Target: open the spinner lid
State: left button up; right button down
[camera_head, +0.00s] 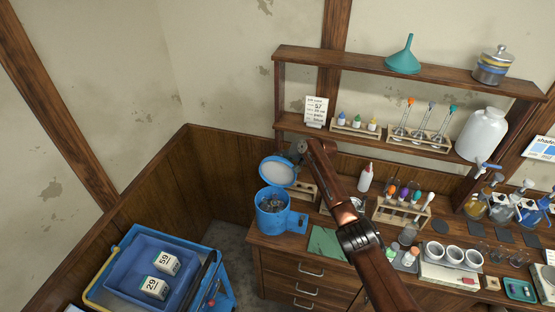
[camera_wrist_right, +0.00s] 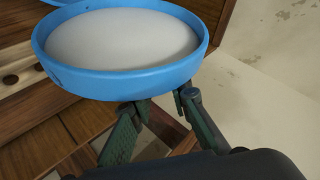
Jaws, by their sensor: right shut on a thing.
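The spinner (camera_head: 272,222) is a blue round tub with a side box, standing at the left end of the wooden bench. Its lid (camera_head: 277,172) is raised and tilted back above the tub, with its pale inner face showing and the grey inside of the tub open to view. My right gripper (camera_head: 299,151) is at the lid's upper right edge, shut on the lid. In the right wrist view the lid (camera_wrist_right: 125,40) fills the upper part, its blue rim at the two fingers (camera_wrist_right: 163,101). The exact contact is partly hidden. My left gripper is out of view.
A tube rack (camera_head: 400,213), a white dropper bottle (camera_head: 365,178) and a green mat (camera_head: 325,242) are right of the spinner. A shelf (camera_head: 430,72) runs above. A blue cart (camera_head: 150,285) with numbered boxes stands at lower left. My right arm crosses over the bench.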

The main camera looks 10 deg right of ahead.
jog(key=shift+s+d+f, duration=0.1)
jog(key=shift+s+f, duration=0.1)
jog(key=shift+f, duration=0.45)
jog(key=c, duration=2.2)
grip_release()
jog(key=shift+c, duration=0.2)
jog(key=o, duration=0.4)
jog(key=shift+w, duration=0.2)
jog(key=shift+o, duration=0.2)
jog(key=shift+r, duration=0.15)
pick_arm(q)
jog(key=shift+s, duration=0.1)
pick_arm(e)
jog(key=shift+r, duration=0.1)
jog(key=v, duration=1.2)
